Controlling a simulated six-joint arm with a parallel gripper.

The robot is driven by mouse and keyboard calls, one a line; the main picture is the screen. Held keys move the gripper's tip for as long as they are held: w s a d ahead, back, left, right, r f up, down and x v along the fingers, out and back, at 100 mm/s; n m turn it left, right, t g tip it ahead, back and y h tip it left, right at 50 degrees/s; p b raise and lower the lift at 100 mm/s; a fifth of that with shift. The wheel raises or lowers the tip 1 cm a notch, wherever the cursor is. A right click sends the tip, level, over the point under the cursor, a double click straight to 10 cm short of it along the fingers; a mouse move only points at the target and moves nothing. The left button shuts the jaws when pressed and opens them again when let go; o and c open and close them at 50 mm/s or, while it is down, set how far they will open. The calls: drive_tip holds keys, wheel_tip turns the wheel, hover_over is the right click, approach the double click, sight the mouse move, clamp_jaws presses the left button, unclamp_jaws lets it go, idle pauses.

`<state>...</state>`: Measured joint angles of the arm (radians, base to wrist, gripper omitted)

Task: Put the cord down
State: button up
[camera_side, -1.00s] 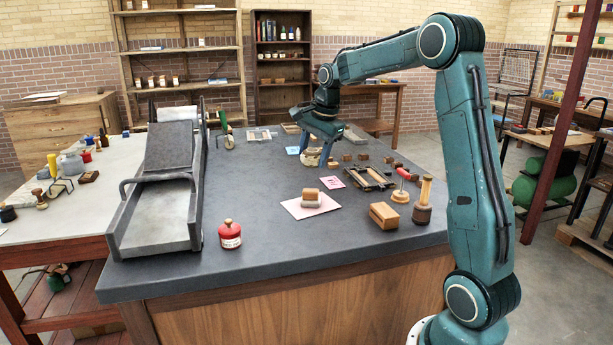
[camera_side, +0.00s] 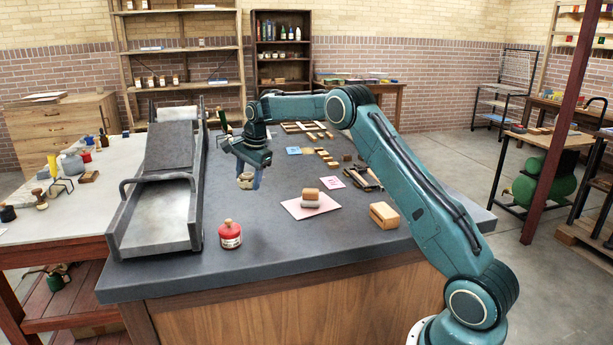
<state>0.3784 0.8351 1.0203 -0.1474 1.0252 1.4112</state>
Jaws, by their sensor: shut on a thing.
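The cord (camera_side: 246,182) is a small cream-coloured bundle in the side view. It sits between the blue fingers of my gripper (camera_side: 248,180), which points down and is shut on it. The cord is over the open left-middle part of the dark bench top (camera_side: 270,240). I cannot tell whether its underside touches the bench. The fingers partly hide its sides.
A grey metal press (camera_side: 160,200) stands left of my gripper. Small type pieces lie behind.

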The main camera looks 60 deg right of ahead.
sight(252, 178)
drive_tip(key=shift+w+a+f, duration=0.25)
drive_tip(key=shift+w+f, duration=0.05)
drive_tip(key=shift+w, duration=0.1)
drive_tip(key=shift+f, duration=0.1)
drive_tip(key=shift+f, duration=3.9)
drive_tip(key=shift+f, duration=0.15)
drive_tip(key=o, duration=1)
drive_tip(key=shift+c, duration=0.2)
drive_tip(key=v, duration=1.1)
drive_tip(key=shift+s+r, duration=0.2)
drive_tip(key=shift+r, duration=0.45)
